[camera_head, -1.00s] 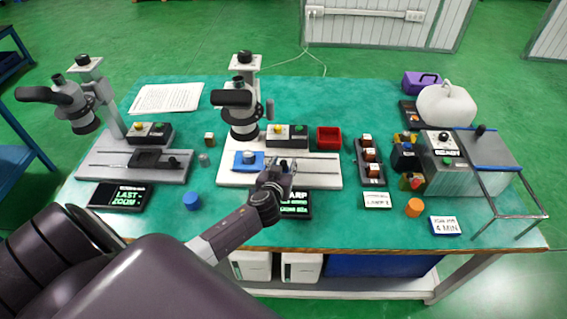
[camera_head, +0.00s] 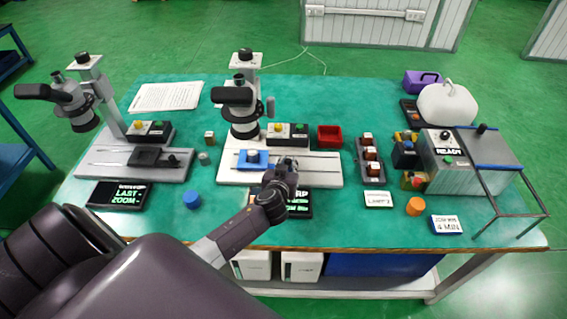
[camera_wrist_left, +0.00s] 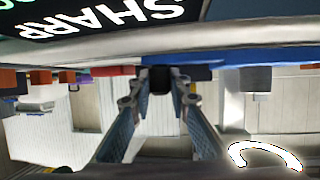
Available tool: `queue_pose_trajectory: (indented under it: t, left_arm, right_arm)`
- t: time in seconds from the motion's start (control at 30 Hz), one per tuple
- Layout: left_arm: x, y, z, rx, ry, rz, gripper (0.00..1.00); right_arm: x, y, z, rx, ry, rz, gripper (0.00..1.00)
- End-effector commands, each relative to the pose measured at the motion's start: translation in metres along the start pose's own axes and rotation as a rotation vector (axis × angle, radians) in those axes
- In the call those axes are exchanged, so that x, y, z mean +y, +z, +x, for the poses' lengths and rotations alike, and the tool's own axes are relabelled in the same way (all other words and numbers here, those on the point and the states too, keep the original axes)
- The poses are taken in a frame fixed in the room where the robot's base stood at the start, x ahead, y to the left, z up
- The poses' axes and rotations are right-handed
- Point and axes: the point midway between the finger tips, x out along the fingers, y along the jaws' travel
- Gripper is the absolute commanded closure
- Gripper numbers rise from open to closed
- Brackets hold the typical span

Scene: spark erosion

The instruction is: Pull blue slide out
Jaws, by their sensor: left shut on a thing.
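My left gripper (camera_head: 287,163) is at the slide's right side, low over the base. In the left wrist view the fingers (camera_wrist_left: 160,88) are shut on a small dark handle (camera_wrist_left: 160,77) beside a blue strip (camera_wrist_left: 240,56). The fingers and wrist hide most of the handle in the head view. My right gripper is out of view.
The middle microscope (camera_head: 243,118) stands behind the slide. A dark display sign (camera_head: 299,203) lies in front of the base. A red tray (camera_head: 329,136) stands behind its right end. The base's rail right of the gripper is clear.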

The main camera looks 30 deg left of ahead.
Motion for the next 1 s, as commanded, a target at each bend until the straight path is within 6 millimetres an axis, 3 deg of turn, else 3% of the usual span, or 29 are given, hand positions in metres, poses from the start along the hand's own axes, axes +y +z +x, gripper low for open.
queue_pose_trajectory:
  t: [0.03, 0.3, 0.5, 0.93, 0.97, 1.0]
  left_arm:
    - [0.018, 0.003, 0.003, 0.003, 0.009, -0.011, 1.0]
    - [0.09, 0.0, 0.014, 0.002, 0.01, -0.011, 1.0]
    - [0.124, -0.004, 0.018, 0.002, 0.008, -0.006, 1.0]
    - [0.131, -0.008, 0.018, -0.001, 0.004, -0.001, 1.0]
    - [0.131, -0.008, 0.018, -0.001, 0.004, -0.001, 0.8]
    - [0.131, -0.008, 0.018, -0.001, 0.004, -0.001, 0.76]
  right_arm:
    - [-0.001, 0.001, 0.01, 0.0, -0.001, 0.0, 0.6]
    - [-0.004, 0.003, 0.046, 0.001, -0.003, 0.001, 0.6]
    - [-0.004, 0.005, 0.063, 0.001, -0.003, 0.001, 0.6]
    - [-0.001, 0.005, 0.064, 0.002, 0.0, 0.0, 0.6]
    - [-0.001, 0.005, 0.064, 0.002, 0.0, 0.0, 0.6]
    - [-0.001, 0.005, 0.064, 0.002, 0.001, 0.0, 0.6]
